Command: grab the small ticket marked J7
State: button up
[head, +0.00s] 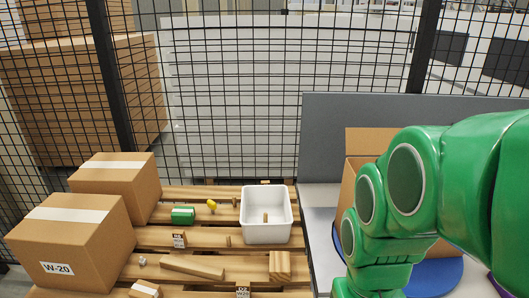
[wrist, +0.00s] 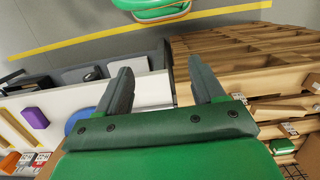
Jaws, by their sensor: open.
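No ticket can be read as J7. In the head view, one small ticket (head: 178,239) with dark print stands on the pallet, and another ticket (head: 242,291) is at the bottom edge. In the wrist view, two small white and red tickets (wrist: 40,158) (wrist: 23,159) lie side by side at the lower left, their marks too small to read. My gripper's fingers are not visible in the head view.
A white bin (head: 265,238) stands on the pallet with a small piece inside. Cartons (head: 75,240) fill the left side, and a green block (head: 183,215) lies between. In the wrist view, a purple block (wrist: 33,117) lies near a blue disc (wrist: 78,119). Mesh fencing stands behind.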

jog(key=w+a+r+t, duration=0.1)
jog(key=w+r, duration=0.1)
jog(key=w, duration=1.5)
jog(key=n+t, duration=0.1)
jog(key=t, duration=0.4)
send_over(265, 182)
jog(key=s, duration=0.1)
notch_tip(265, 182, down, 14)
jog(key=shift+s+x, duration=0.2)
jog(key=shift+x, duration=1.7)
jog(key=shift+s+x, duration=0.15)
jog(key=shift+x, duration=1.75)
jog(key=shift+f, duration=0.15)
jog(key=shift+c, duration=0.3)
jog(key=c, duration=1)
